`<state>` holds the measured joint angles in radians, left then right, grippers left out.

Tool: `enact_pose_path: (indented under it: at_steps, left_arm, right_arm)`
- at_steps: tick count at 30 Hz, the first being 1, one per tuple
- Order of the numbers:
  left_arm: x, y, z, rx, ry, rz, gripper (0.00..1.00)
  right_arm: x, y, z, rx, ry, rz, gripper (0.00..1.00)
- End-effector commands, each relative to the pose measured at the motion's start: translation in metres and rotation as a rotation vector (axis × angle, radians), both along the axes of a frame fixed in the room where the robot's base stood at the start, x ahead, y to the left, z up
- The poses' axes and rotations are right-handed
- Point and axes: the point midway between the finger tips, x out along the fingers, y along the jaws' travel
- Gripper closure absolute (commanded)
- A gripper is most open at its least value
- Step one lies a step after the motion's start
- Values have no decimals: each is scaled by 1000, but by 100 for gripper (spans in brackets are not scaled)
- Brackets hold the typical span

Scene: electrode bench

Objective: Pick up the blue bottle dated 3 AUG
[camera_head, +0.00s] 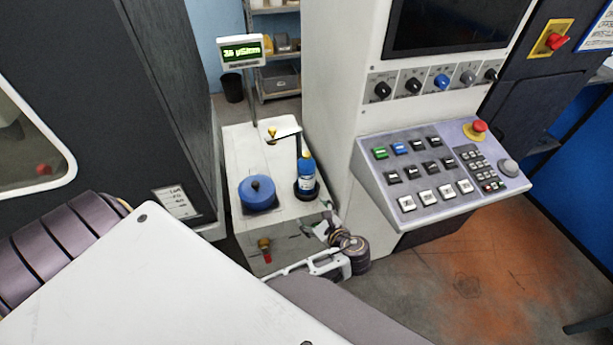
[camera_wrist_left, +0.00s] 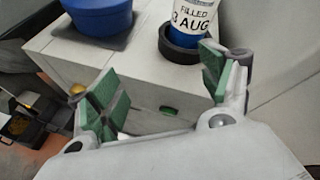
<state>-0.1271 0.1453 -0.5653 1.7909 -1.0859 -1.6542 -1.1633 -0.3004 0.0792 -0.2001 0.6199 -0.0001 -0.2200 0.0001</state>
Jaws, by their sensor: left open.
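The blue bottle (camera_head: 306,176) stands upright in a black round holder (camera_head: 306,193) on a white cabinet top, near its right front edge. In the left wrist view the bottle's white label (camera_wrist_left: 192,18) reads "FILLED" and "3 AUG"; the bottle's upper part is cut off by the frame. My left gripper (camera_head: 323,230) is at the cabinet's front right corner, nearer to me than the bottle. In the left wrist view its green-padded fingers (camera_wrist_left: 160,82) are spread, with nothing between them, apart from the bottle. My right gripper is not in view.
A blue round lidded container (camera_head: 258,194) stands left of the bottle on the cabinet (camera_head: 243,140). A display on a pole (camera_head: 241,51) rises behind. A machine with a sloped button panel (camera_head: 440,170) stands close on the right; a dark machine (camera_head: 150,90) is on the left.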

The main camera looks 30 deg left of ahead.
Motion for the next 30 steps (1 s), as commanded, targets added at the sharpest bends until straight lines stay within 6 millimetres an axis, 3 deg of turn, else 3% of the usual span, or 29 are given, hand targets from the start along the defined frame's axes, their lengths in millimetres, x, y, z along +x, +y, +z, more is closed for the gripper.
enact_pose_path:
  at_steps: [6, 12, 30]
  left_arm:
    - [22, -12, 38, 329, 78, -97, 21]
    - [31, -22, 61, 521, 121, -126, 21]
    - [35, -22, 68, 574, 134, -131, 21]
  right_arm:
    - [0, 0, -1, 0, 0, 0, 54]
    - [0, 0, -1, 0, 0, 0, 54]
    - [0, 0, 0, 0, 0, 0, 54]
